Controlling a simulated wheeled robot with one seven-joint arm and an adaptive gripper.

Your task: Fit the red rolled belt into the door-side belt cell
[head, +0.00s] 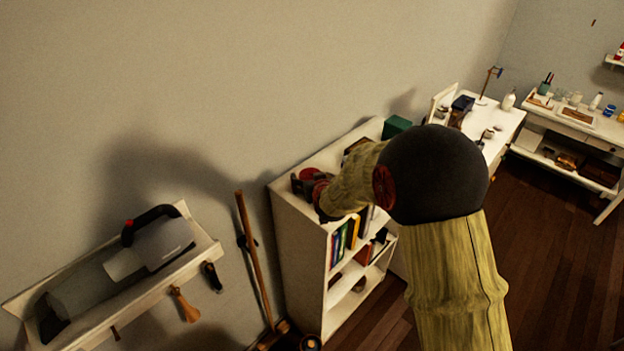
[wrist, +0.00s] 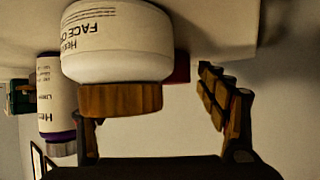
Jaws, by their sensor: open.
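My gripper (head: 313,186) is over the top of a white bookcase (head: 296,225) in the head view. In the wrist view my gripper (wrist: 152,105) is open, its two fingers wide apart. A white jar of face cream (wrist: 117,45) with a wooden lid appears upside down, in front of the left finger. I cannot tell if it touches the finger. A small red patch (wrist: 182,69) shows behind the jar; I cannot tell if it is the red rolled belt. No belt cell can be made out in either view.
A white bottle with a purple band (wrist: 57,105) stands beside the jar. A green box (head: 396,126) is at the bookcase's far end. A wall shelf (head: 196,246) holds a handheld vacuum (head: 160,243) at left. White desks (head: 505,122) stand at the right; dark floor (head: 550,240) is open.

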